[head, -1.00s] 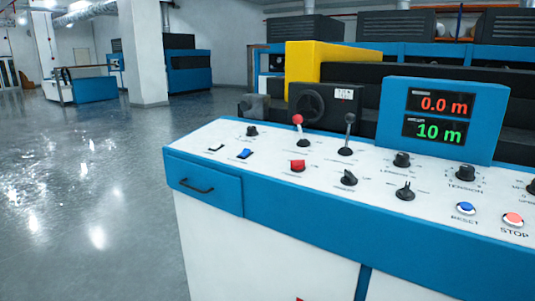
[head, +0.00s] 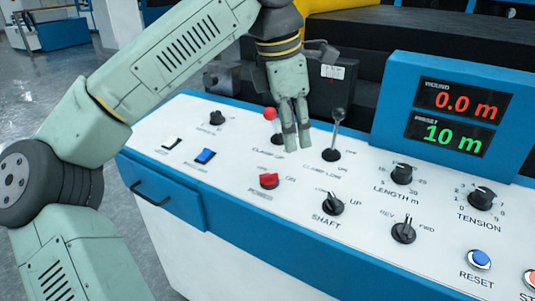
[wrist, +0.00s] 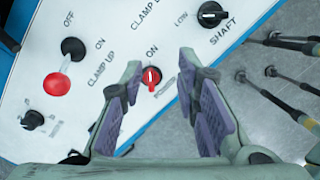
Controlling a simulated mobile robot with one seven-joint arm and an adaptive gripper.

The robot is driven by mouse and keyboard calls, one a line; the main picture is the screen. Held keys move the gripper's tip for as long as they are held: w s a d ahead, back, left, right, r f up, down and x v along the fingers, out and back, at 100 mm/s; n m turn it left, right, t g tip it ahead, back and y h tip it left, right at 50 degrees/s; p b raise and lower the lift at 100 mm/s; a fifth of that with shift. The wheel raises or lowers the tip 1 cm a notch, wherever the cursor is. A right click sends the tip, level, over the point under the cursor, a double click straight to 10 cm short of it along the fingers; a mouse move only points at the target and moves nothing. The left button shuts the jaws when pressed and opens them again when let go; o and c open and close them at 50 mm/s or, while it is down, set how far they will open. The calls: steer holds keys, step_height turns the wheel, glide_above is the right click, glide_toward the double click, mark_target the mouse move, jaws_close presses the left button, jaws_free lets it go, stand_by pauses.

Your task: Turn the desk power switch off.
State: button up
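The power switch is a small red knob (head: 269,181) on the white desk top, with "POWER" printed below it and "ON" to its right. In the wrist view the red knob (wrist: 151,77) shows a pale mark on its face, on the side towards the "ON" print. My gripper (head: 296,143) hangs fingers down above the panel, behind the switch and between the two levers in the head view. In the wrist view my gripper (wrist: 160,75) is open and empty. The knob appears in the gap between its fingers, apart from them.
A red-ball lever (head: 270,114) and a black-ball lever (head: 338,116) stand close to my gripper. The space directly above the red knob is clear.

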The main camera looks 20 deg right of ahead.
mark_target(270, 173)
steer(key=w+a+f+y, duration=0.1)
steer(key=f, duration=0.2)
steer(key=w+a+f+p, duration=0.1)
steer(key=f, duration=0.3)
steer(key=w+a+f+y, duration=0.1)
steer(key=f, duration=0.2)
steer(key=shift+f+n+t+y, duration=0.2)
steer(key=shift+n+t+y, duration=0.1)
jaws_close()
